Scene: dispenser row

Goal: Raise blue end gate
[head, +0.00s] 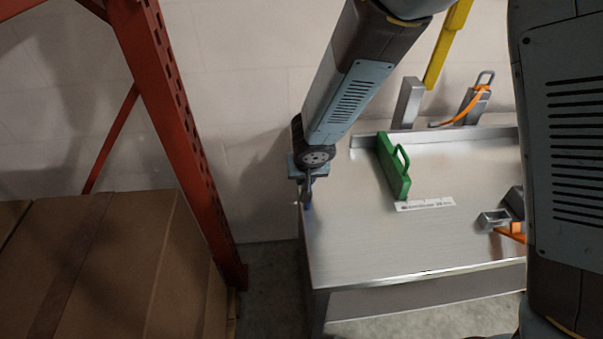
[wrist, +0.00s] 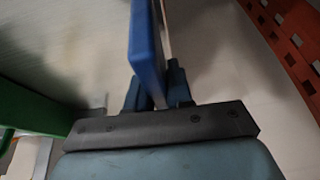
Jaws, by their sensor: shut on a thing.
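The blue end gate (wrist: 146,50) stands between my gripper's fingers in the wrist view, as an upright blue slab seen nearly edge-on. My gripper (wrist: 157,90) is shut on it, with one dark blue finger on each side. In the head view my gripper (head: 307,188) is at the left edge of the metal table (head: 350,235). There the arm and wrist hide most of the gate, and only a small dark blue part shows below them. How far the gate is raised cannot be told.
A green gate with a loop handle (head: 394,172) stands on the table to the right, near a white label (head: 426,204). A yellow bar (head: 447,45) and orange strap (head: 468,106) are behind. A red rack post (head: 180,130) and cardboard boxes (head: 105,265) stand left.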

